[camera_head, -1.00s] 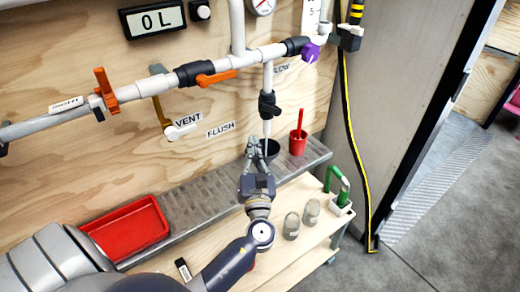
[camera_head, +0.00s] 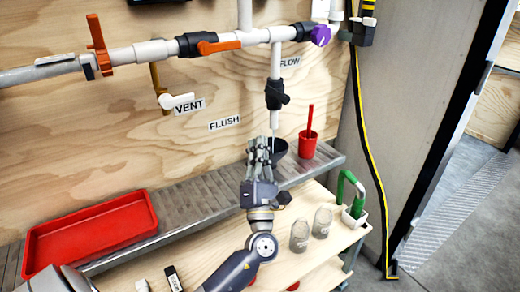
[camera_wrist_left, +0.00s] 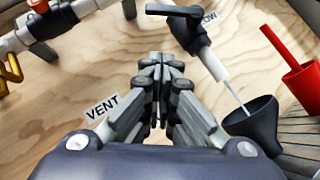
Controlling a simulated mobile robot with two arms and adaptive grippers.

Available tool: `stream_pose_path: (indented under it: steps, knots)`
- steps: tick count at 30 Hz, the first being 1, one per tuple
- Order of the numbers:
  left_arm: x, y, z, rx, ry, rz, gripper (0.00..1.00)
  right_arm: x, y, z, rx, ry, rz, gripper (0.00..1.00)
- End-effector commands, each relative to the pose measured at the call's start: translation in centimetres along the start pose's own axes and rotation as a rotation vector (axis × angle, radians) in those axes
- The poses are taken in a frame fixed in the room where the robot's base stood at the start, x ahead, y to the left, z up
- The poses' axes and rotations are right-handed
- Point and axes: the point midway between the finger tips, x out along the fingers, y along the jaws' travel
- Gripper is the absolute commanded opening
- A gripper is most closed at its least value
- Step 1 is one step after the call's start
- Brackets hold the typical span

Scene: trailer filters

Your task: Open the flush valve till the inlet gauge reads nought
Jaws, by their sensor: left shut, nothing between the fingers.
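The flush valve (camera_head: 275,95) is a black valve with a black handle on a white vertical pipe; its handle (camera_wrist_left: 175,11) shows at the top of the left wrist view. The FLUSH label (camera_head: 224,123) is on the wall to its left. A thin stream runs from the pipe end (camera_wrist_left: 215,68) into a black funnel-shaped cup (camera_wrist_left: 250,122). My left gripper (camera_head: 259,142) is below the valve, in front of the cup. In the left wrist view its fingertips (camera_wrist_left: 162,60) are together, empty and apart from the handle. The inlet gauge is not in view. My right gripper is not in view.
An orange-handled valve (camera_head: 218,46) and a purple knob (camera_head: 320,35) are on the pipe above. A red cup (camera_head: 308,145) stands beside the black one on the metal ledge (camera_head: 190,196). A red tray (camera_head: 90,230) lies at left.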

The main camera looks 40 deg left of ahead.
Motion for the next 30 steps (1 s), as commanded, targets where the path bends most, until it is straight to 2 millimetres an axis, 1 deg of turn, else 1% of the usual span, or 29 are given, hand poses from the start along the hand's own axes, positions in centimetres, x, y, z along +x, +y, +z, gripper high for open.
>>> stream_pose_path:
  steps: [1,6,9,12,15,19,30]
  knots:
    - [1.4,0.2,0.1,-0.001,-0.002,0.005,0.0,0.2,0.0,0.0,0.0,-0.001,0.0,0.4]
    - [5.1,0.1,0.1,-0.002,-0.001,0.004,0.0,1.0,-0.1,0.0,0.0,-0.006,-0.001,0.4]
    - [7.0,0.1,0.1,-0.001,-0.001,0.003,0.0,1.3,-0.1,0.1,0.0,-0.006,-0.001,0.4]
    - [8.1,0.1,1.3,-0.006,0.001,0.001,0.0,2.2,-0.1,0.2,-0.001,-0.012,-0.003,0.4]
    - [8.9,0.0,2.1,-0.004,0.001,0.0,0.0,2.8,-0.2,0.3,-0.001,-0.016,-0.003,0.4]
    - [9.4,0.0,2.7,-0.003,0.002,0.0,0.0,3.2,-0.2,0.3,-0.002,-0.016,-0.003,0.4]
    - [9.5,0.0,2.8,-0.002,0.001,-0.001,0.0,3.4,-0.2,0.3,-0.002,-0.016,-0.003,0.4]
